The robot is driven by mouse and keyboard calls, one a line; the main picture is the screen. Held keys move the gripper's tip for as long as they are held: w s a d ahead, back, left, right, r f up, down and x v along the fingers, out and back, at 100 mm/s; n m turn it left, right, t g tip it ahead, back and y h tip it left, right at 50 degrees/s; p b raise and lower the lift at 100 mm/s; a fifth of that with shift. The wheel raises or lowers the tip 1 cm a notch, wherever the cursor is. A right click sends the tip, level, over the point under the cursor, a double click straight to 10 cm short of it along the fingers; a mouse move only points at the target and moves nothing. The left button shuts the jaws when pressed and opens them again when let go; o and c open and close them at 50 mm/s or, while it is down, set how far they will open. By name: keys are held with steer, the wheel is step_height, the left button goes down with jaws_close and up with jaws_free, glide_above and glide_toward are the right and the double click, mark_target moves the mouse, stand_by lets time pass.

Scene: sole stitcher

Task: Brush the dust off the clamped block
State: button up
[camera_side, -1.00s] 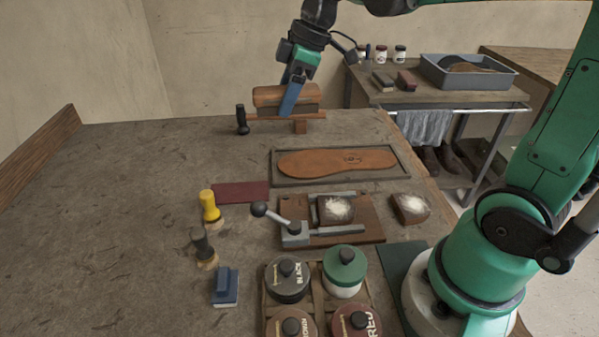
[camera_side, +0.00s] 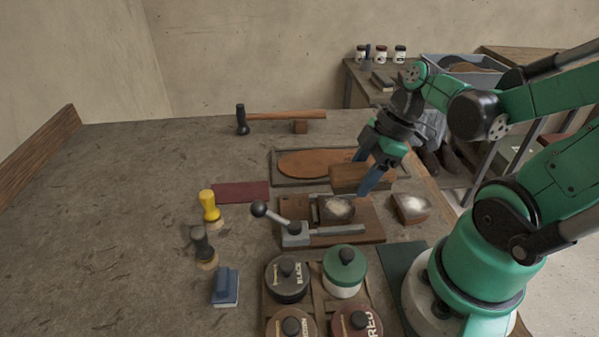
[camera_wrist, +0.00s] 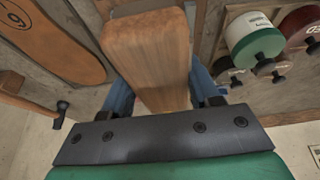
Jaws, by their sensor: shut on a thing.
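The clamped block (camera_side: 337,208) is dark with a patch of white dust on top. It sits in a wooden clamp (camera_side: 365,233) with metal rails and a ball-ended lever (camera_side: 273,216). My gripper (camera_side: 366,180) is shut on the wooden-backed brush (camera_side: 345,177), one blue finger on each side. It holds the brush above and just behind the clamped block, apart from it. In the wrist view the brush's wooden back (camera_wrist: 150,55) fills the middle and hides what lies below it. The brush's bristles cannot be made out.
A second dusty block (camera_side: 410,208) lies loose right of the clamp. A leather sole (camera_side: 310,163) lies in a tray behind. Lidded jars (camera_side: 344,270) stand in front. Stampers (camera_side: 209,206) and a blue-handled tool (camera_side: 225,287) stand left. The left of the bench is clear.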

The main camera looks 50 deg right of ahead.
mark_target(354, 207)
steer(key=shift+f, duration=1.95)
steer(key=shift+w+a+f, duration=0.25)
steer(key=shift+w+f, duration=0.2)
steer(key=shift+w, duration=0.05)
steer(key=shift+w+a+f, duration=0.1)
steer(key=shift+w+a, duration=1.7)
steer(key=shift+w, duration=0.2)
steer(key=shift+s+d, duration=2.2)
steer(key=shift+s, duration=0.15)
steer(key=shift+a, duration=0.3)
steer(key=shift+w+a, duration=2.1)
steer(key=shift+w, duration=0.15)
steer(key=shift+s+d, duration=2.3)
steer(key=shift+s, duration=0.1)
steer(key=r, duration=0.3)
steer(key=shift+s+a, duration=0.15)
steer(key=shift+a, duration=0.05)
steer(key=shift+r, duration=2.55)
